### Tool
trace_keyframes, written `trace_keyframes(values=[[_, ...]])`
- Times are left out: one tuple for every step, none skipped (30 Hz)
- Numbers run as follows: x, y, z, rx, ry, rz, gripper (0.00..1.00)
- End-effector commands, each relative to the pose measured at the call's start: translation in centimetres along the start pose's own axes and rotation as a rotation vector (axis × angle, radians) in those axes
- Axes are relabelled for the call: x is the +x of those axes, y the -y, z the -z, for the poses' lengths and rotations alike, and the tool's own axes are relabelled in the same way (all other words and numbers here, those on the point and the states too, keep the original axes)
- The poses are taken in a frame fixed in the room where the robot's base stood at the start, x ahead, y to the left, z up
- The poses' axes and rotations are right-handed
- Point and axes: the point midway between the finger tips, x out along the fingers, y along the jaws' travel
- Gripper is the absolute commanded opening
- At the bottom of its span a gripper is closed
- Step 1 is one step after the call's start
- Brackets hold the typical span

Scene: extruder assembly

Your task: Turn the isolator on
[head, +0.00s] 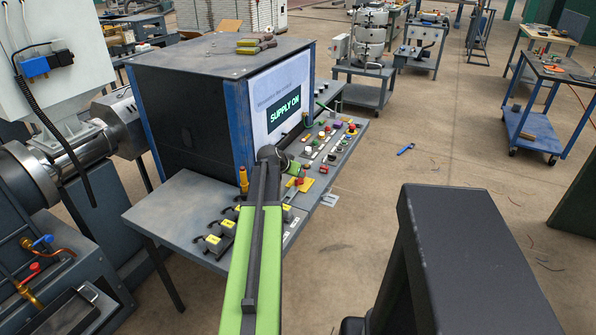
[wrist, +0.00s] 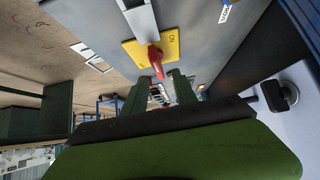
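The isolator is a red handle (wrist: 155,58) on a yellow plate (wrist: 168,44) set in the grey console panel. The letters ON are readable on the plate in the wrist view. In the head view the yellow plate (head: 306,185) shows at the console's front edge, just beyond my arm. My gripper (wrist: 160,87) has two dark green fingers with a clear gap between them. The red handle's tip points towards this gap, close to the fingertips; I cannot tell whether they touch. The console screen (head: 285,113) reads SUPPLY ON in green.
The console panel (head: 335,148) carries several coloured knobs and buttons close around the isolator. Several black switches with yellow labels (head: 213,239) sit on the lower shelf. Tools (head: 257,43) lie on the cabinet top. The floor right of the console is mostly clear, with a blue tool (head: 405,149).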

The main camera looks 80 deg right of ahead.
Motion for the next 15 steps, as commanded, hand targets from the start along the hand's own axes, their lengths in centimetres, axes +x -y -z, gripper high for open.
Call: trace_keyframes(values=[[-2.7, -0.1, 0.6, -0.001, 0.0, 0.001, 0.34], [-3.6, -0.1, 0.6, -0.002, 0.001, 0.002, 0.34], [-4.7, -0.1, 0.6, -0.002, 0.001, 0.001, 0.34], [-5.6, 0.0, 0.6, -0.002, 0.001, 0.001, 0.34], [-6.4, -0.1, 0.6, -0.001, 0.001, 0.001, 0.34], [-7.4, 0.0, 0.5, -0.001, 0.0, 0.001, 0.34], [-8.1, 0.0, 0.5, -0.001, 0.0, 0.001, 0.34], [-8.8, 0.1, 0.5, -0.002, 0.001, 0.002, 0.34], [-9.6, 0.1, 0.4, -0.001, 0.0, 0.002, 0.34], [-10.1, 0.1, 0.4, 0.0, 0.0, 0.002, 0.34], [-10.5, 0.1, 0.3, 0.0, 0.0, 0.002, 0.34], [-11.0, 0.2, 0.3, 0.0, 0.0, 0.002, 0.34], [-11.3, 0.2, 0.2, 0.0, 0.0, 0.002, 0.34], [-11.5, 0.2, 0.2, 0.0, 0.0, 0.001, 0.34], [-11.7, 0.2, 0.1, 0.0, 0.0, 0.001, 0.34]])
